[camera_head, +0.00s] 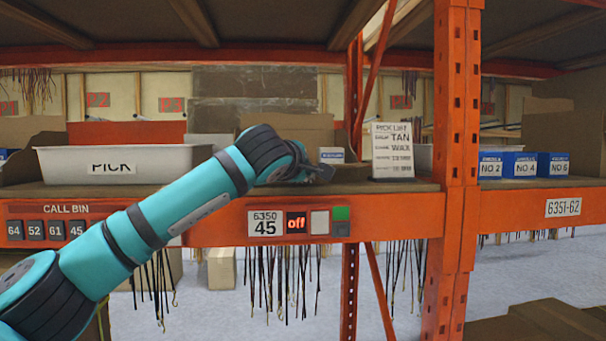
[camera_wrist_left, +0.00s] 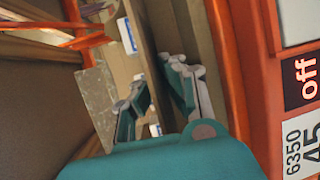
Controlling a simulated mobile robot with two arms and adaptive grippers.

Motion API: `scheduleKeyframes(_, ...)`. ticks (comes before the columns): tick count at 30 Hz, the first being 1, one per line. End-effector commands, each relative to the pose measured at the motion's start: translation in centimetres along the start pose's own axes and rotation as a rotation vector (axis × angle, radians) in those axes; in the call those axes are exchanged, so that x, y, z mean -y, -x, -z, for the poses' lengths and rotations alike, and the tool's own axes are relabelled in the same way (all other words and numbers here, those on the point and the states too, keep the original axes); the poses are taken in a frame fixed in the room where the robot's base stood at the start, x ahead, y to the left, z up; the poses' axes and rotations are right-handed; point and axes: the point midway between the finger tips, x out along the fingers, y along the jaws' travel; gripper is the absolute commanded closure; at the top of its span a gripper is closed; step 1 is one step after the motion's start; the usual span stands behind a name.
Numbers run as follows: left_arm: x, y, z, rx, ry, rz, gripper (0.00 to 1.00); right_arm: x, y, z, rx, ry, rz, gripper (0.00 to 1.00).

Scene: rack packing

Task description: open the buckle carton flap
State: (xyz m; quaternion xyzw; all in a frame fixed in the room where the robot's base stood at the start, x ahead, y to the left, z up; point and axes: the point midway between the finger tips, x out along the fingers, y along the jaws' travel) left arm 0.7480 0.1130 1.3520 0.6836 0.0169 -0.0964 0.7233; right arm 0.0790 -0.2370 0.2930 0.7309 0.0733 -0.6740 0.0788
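My left gripper (camera_head: 322,174) is at the shelf's front edge, just below the label, and hides the lower part of the carton. My right gripper is not in view.
A white PICK bin (camera_head: 120,165) stands on the shelf at left. A pick list card (camera_head: 393,151) stands right of my gripper. An orange upright (camera_head: 455,140) separates this bay from several blue boxes (camera_head: 525,165). The orange shelf beam (camera_head: 400,219) runs beneath the gripper.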

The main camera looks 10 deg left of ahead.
Motion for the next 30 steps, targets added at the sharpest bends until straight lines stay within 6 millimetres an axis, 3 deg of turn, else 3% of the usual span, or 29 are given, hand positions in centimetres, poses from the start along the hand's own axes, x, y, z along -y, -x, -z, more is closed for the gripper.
scheduleKeyframes(12, 0.0, -0.1, 0.0, 0.0, -0.003, -0.007, 1.0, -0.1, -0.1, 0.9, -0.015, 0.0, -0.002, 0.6)
scheduleKeyframes(18, 0.0, -0.1, 0.1, 0.0, -0.002, -0.006, 0.73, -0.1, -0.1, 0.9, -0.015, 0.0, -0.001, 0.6)
scheduleKeyframes(30, -0.1, 0.8, 0.0, 0.002, -0.004, -0.007, 0.73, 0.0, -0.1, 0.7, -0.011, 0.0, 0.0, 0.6)
